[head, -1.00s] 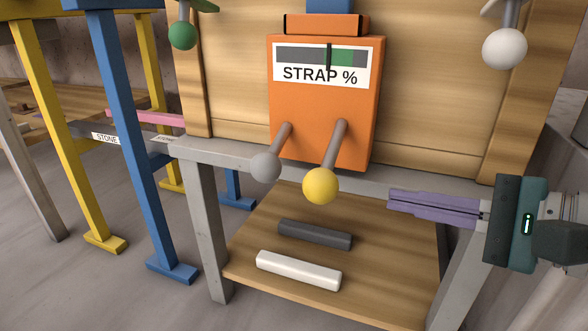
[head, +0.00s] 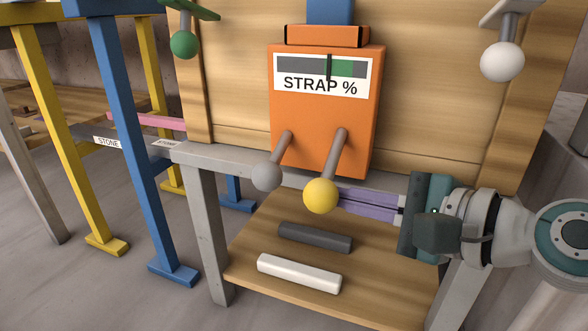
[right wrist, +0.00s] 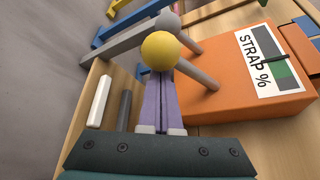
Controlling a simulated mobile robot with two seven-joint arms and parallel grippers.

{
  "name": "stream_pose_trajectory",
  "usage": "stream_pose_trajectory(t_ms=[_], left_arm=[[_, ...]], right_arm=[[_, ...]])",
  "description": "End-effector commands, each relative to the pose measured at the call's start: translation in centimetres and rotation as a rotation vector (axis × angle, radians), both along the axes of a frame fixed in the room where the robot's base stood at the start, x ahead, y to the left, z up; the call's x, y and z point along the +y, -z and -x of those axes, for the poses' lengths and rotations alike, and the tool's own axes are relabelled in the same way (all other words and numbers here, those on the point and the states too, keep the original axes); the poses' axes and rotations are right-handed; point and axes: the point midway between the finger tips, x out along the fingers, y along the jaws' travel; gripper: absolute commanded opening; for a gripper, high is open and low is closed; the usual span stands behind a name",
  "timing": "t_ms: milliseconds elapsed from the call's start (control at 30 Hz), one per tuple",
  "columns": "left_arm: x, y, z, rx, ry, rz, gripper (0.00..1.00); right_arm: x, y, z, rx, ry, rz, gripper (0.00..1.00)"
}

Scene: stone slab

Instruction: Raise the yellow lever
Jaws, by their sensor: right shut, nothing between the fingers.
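The yellow lever has a grey rod and a yellow ball knob (head: 320,196) and sticks out from the orange box (head: 325,120) marked STRAP %. It points down and toward me. My right gripper (head: 345,200) is shut and empty, its purple fingers pointing left with the tips right at the knob's right side, partly behind it. In the right wrist view the yellow knob (right wrist: 161,51) covers the fingertips (right wrist: 160,78); I cannot tell whether they touch. My left gripper is not in view.
A grey-knobbed lever (head: 267,175) sits just left of the yellow one. A green knob (head: 184,44) and a white knob (head: 502,62) hang higher up. A dark bar (head: 315,237) and a white bar (head: 299,273) lie on the wooden shelf (head: 390,270) below.

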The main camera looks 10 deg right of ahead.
Motion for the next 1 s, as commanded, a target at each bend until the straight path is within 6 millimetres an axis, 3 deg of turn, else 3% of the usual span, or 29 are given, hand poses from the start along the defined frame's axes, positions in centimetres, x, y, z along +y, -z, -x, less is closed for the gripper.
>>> stream_pose_trajectory(t_ms=[767,1000], left_arm=[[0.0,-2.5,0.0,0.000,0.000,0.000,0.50],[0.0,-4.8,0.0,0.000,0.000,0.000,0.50]], right_arm=[[0.3,-1.1,0.4,0.079,-0.001,-0.055,0.00],[0.5,-2.1,0.6,0.144,-0.001,-0.100,0.00]])
